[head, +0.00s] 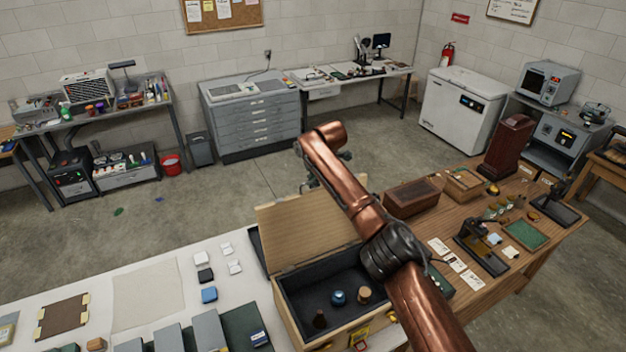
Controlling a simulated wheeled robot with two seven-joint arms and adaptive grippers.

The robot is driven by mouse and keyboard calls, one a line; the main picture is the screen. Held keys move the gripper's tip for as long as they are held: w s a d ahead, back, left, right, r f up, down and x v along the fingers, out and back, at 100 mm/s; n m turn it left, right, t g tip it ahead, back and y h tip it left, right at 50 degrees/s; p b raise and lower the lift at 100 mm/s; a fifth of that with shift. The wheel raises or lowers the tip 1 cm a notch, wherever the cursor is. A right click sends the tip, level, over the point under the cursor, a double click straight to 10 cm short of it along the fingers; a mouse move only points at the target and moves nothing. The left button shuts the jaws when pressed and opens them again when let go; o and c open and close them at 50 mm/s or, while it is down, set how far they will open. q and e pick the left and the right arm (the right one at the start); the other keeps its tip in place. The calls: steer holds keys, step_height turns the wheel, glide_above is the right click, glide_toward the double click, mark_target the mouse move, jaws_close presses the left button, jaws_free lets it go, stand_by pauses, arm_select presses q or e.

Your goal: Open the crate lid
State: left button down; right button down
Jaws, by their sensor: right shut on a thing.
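The wooden crate (292,318) stands at the bottom centre, between the white table and the wooden table. Its lid (300,232) is raised and stands up at the crate's back side, so the dark-lined inside shows. My right arm reaches over the crate from the bottom right. My right gripper (314,181) is at the upper edge of the lid, shut on it; the fingers are small and partly hidden by the lid and arm. Inside the crate are a blue round object (338,297), a tan one (364,294) and a dark brown one (319,319). My left gripper is out of view.
The white table (185,265) at left holds small blocks, grey boxes and a brown board. The wooden table (540,235) at right holds a brown box (412,197), cards and small tools. Open floor (215,200) lies behind the crate.

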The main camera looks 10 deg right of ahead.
steer(key=shift+d+r, duration=0.1)
steer(key=c, duration=2.4)
jaws_free()
steer(key=shift+s, duration=0.1)
steer(key=v, duration=1.2)
